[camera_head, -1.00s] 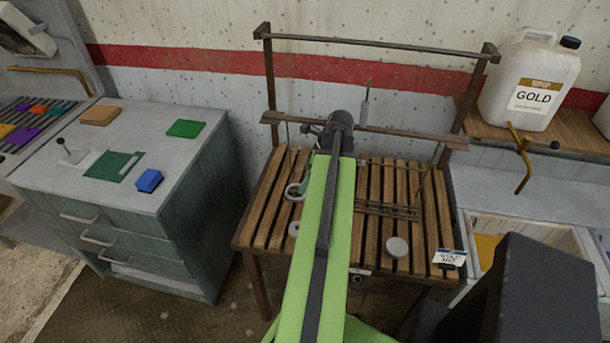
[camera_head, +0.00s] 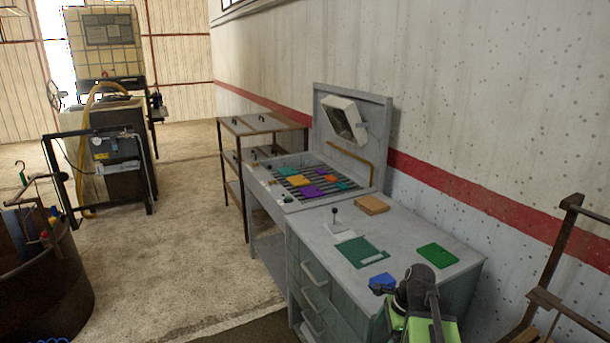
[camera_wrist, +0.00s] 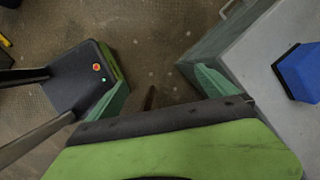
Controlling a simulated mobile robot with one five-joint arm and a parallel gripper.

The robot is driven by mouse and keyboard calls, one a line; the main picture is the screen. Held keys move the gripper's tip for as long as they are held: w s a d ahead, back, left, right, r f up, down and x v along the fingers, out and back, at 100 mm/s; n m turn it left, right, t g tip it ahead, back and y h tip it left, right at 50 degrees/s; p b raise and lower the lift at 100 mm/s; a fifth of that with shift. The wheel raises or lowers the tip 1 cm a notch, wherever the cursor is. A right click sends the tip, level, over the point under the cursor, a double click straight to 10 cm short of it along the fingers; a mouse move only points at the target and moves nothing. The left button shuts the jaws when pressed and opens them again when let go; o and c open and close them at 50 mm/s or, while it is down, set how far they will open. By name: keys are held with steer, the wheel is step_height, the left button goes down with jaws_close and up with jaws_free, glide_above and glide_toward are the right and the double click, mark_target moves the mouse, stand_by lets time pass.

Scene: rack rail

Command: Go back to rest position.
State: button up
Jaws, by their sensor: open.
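My gripper (camera_wrist: 160,95) shows in the wrist view with its two teal fingers spread apart. It is open and nothing is between the fingers; the brown floor shows through the gap. In the head view my green and black arm is at the lower right, in front of the grey cabinet (camera_head: 340,262), and its fingers cannot be made out there. A blue block (camera_head: 382,281) lies on the cabinet top just left of my arm. It also shows at the right edge of the wrist view (camera_wrist: 300,72), apart from the fingers.
The cabinet top holds a green mat (camera_head: 360,251), a green plate (camera_head: 437,255) and a brown block (camera_head: 371,205). A slatted tray (camera_head: 312,182) with coloured pieces stands beyond. The rack frame (camera_head: 560,250) is at the right edge. Open floor (camera_head: 190,240) lies left, with a dark barrel (camera_head: 50,285).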

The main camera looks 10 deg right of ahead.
steer(key=s+a+n+g+h, duration=0.1)
steer(key=s+a+n+h, duration=0.1)
steer(key=a+n, duration=1.2)
steer(key=f+n+h, duration=0.1)
steer(key=n, duration=0.5)
